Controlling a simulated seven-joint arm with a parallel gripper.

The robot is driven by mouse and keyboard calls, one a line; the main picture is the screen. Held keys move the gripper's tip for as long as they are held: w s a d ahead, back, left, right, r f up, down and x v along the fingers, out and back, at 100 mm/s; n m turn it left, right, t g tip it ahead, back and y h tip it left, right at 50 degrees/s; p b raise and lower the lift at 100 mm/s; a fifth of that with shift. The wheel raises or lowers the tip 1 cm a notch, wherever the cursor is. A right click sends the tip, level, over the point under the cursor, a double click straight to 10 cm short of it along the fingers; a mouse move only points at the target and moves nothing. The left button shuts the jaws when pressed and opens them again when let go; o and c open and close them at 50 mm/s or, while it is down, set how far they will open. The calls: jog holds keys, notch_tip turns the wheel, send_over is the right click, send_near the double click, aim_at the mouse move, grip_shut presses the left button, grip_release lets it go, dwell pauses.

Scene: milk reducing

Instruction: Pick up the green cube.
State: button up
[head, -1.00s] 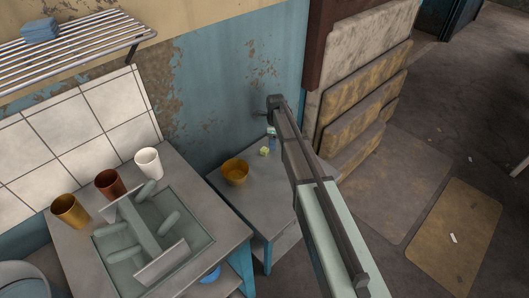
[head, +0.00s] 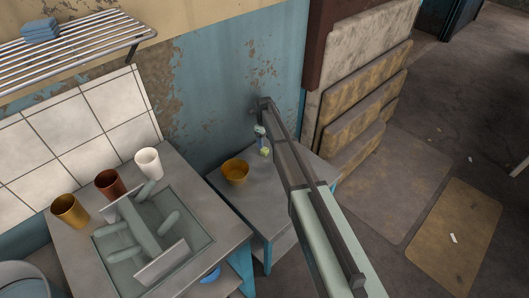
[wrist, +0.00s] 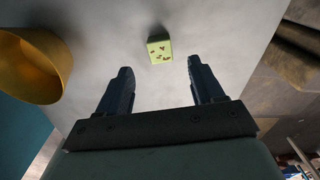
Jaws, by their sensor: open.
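The green cube (wrist: 159,50), pale green with small reddish marks, rests on the grey table. In the head view the green cube (head: 265,152) sits between the yellow bowl and my arm. My gripper (wrist: 160,75) is open and empty in the wrist view. The cube lies beyond the fingertips, roughly centred between them and not touched. In the head view my gripper (head: 261,136) is small and partly hidden by my arm, close to the cube.
A yellow bowl (wrist: 38,68) stands left of the cube; it also shows in the head view (head: 235,172). The grey tabletop (wrist: 220,25) around the cube is clear. A blue wall (head: 215,110) stands behind the table. A sink counter with several cups (head: 148,162) is at left.

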aim_at(264, 149)
jog(key=shift+f, duration=3.5)
jog(key=shift+c, duration=0.5)
jog(key=c, duration=1)
